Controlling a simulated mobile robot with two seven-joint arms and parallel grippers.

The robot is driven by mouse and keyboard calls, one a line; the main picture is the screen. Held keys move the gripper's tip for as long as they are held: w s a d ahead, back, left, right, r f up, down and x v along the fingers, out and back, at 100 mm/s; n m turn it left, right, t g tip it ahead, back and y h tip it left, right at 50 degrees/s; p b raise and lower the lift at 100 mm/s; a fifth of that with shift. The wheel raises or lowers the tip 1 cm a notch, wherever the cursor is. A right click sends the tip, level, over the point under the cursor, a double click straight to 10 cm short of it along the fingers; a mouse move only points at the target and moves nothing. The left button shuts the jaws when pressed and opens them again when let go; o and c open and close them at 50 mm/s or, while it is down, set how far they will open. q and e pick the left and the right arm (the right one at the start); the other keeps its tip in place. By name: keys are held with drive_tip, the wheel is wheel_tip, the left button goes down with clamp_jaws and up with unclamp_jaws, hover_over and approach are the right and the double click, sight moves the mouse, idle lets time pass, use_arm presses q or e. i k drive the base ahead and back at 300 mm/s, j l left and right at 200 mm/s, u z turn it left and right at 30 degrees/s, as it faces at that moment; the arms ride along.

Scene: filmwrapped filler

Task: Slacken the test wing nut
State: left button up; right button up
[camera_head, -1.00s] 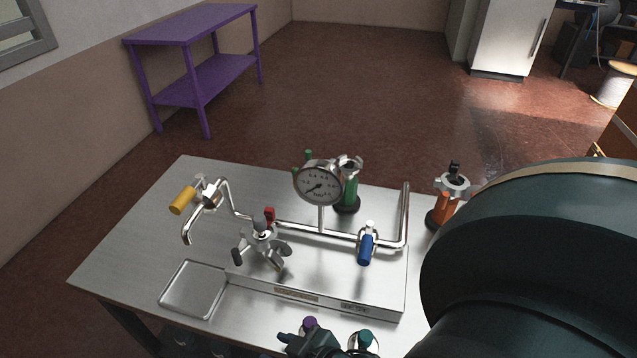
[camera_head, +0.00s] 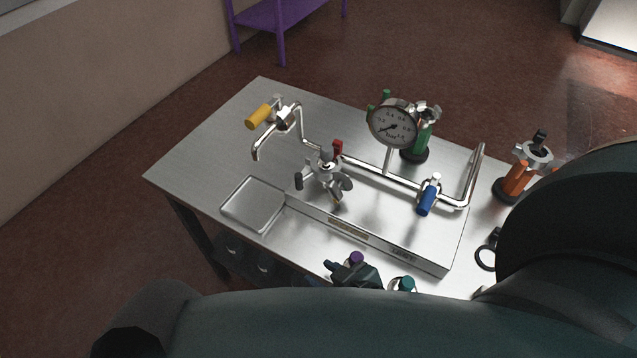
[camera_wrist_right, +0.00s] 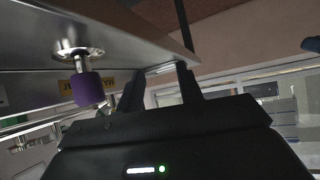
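No part carries a label I can read as the test wing nut. A grey fitting with several dark-tipped lobes (camera_head: 325,172) stands on the steel rig beside a red lever (camera_head: 338,149). A blue-handled valve (camera_head: 427,198) and a yellow-handled valve (camera_head: 260,116) sit on the pipe. My right gripper (camera_head: 350,270) is low at the bench's front edge, close to a purple knob (camera_head: 356,257). In the right wrist view its fingers (camera_wrist_right: 158,82) are apart with nothing between them, and the purple knob (camera_wrist_right: 87,88) is to their left. My left gripper is not visible.
A pressure gauge (camera_head: 392,124) rises from the pipe. Green (camera_head: 421,140) and orange (camera_head: 516,180) handled pieces stand behind and right. A shallow tray (camera_head: 252,205) lies left. A teal knob (camera_head: 406,284) is at the front. My dark arm covers the bottom and right.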

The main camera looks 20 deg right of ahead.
sight(333, 188)
drive_tip(key=k+z, duration=0.2)
drive_tip(key=z, duration=0.2)
drive_tip(key=k+l+z, duration=0.15)
drive_tip(key=z, duration=0.25)
drive_tip(key=k+l+z, duration=0.15)
drive_tip(key=z, duration=0.2)
drive_tip(key=k+l, duration=0.05)
drive_tip(key=k, duration=0.05)
